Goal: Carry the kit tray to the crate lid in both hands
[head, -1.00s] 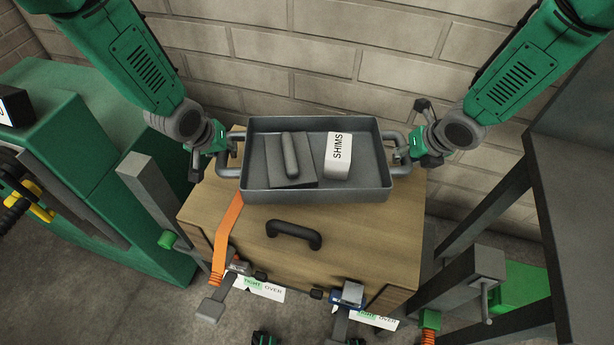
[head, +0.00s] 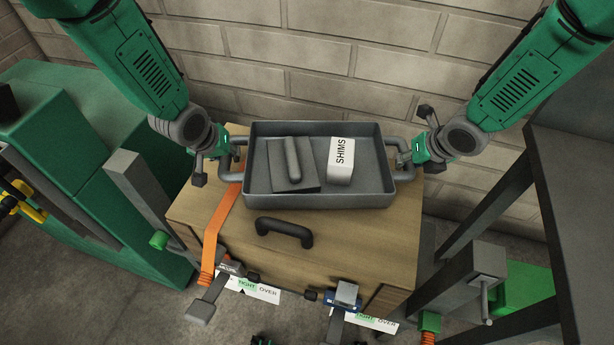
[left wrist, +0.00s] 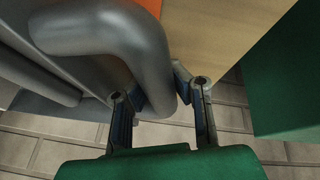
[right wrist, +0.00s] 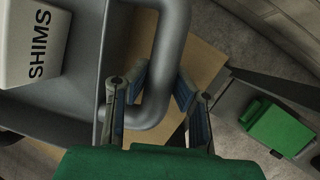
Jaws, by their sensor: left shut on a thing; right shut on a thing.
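The grey kit tray (head: 262,200) is over the back part of the wooden crate lid (head: 340,235); I cannot tell whether it touches. In it lie a dark flat plate with a rounded bar (head: 293,163) and a white box marked SHIMS (head: 341,160). My left gripper (head: 226,155) is shut on the tray's left handle, which fills the left wrist view (left wrist: 130,45). My right gripper (head: 409,157) is shut on the right handle, seen between the fingers in the right wrist view (right wrist: 160,90). The tray looks about level.
A black handle (head: 284,232) stands on the lid in front of the tray. An orange strap (head: 218,230) crosses the lid at left. A green machine (head: 90,190) is at left, a dark table (head: 580,200) at right, a brick wall (head: 320,65) behind.

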